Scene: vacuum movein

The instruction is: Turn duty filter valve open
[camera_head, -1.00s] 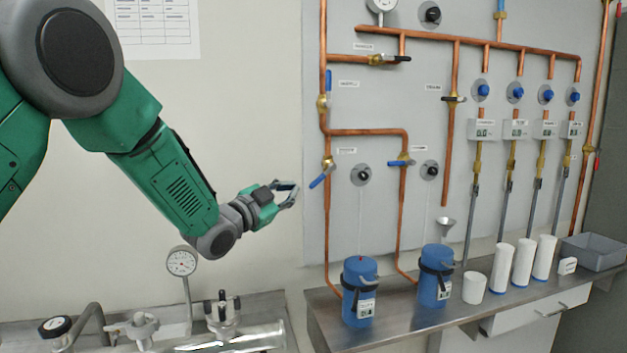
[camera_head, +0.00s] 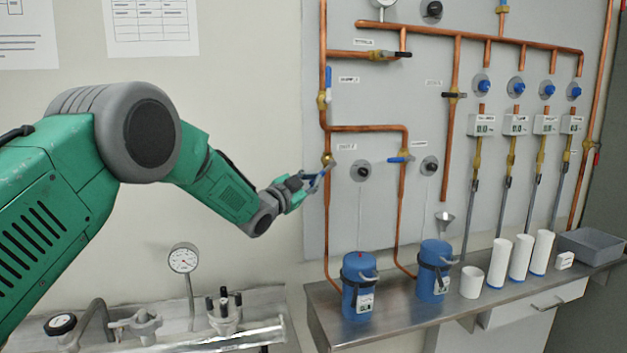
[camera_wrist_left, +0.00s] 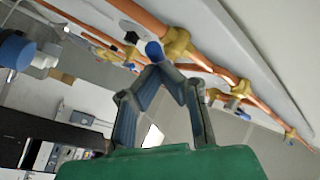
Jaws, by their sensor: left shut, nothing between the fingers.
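A brass valve (camera_head: 327,159) with a blue lever sits on the left copper pipe, at the lower left of the wall panel. Its small label is too blurred to read. My left gripper (camera_head: 318,178) is at this lever, its fingers overlapping the lever in the head view. In the left wrist view the fingertips (camera_wrist_left: 165,70) meet, shut and empty. The blue lever end (camera_wrist_left: 154,52) is just beyond them, beside the brass body (camera_wrist_left: 176,41). I cannot tell whether they touch. My right gripper is not in view.
A second blue-lever valve (camera_head: 401,158) is on the pipe to the right, and another (camera_head: 324,98) is above. Black knobs (camera_head: 363,172) are close by. Blue canisters (camera_head: 358,286) stand on the steel shelf (camera_head: 395,320) below. A gauge (camera_head: 184,259) stands at lower left.

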